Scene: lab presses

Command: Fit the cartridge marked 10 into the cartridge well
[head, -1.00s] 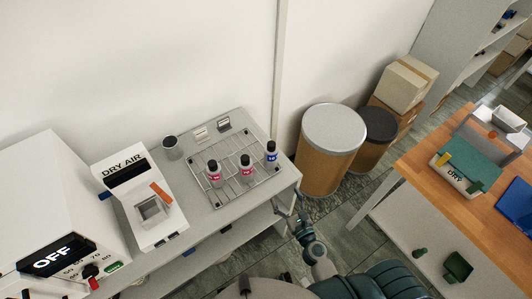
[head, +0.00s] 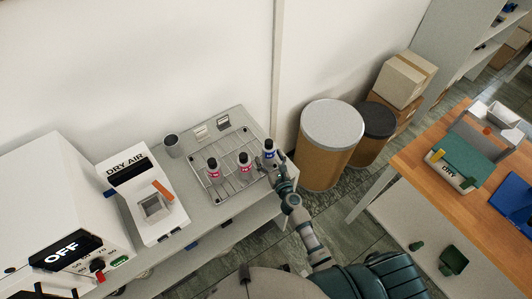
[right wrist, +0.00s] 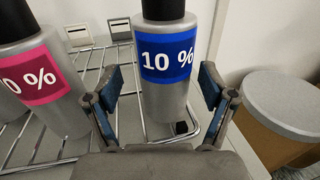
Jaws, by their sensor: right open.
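The cartridge marked 10 % (head: 269,150) is a grey bottle with a black cap and blue label. It stands upright at the right end of the wire rack (head: 226,195). In the right wrist view the cartridge (right wrist: 167,62) is just ahead, between my spread fingers. My right gripper (right wrist: 161,88) is open, and I cannot tell whether either finger touches it. In the head view my right gripper (head: 268,165) is at the cartridge's lower right. A square well (head: 153,207) opens in the white DRY AIR unit (head: 128,170), empty as far as I see. My left gripper is out of view.
Two pink-labelled cartridges (head: 214,170) (head: 245,163) stand left of the blue one; the nearer one is close to my left finger. An orange lever (head: 162,190) lies beside the well. Drums (head: 330,140) stand right of the bench.

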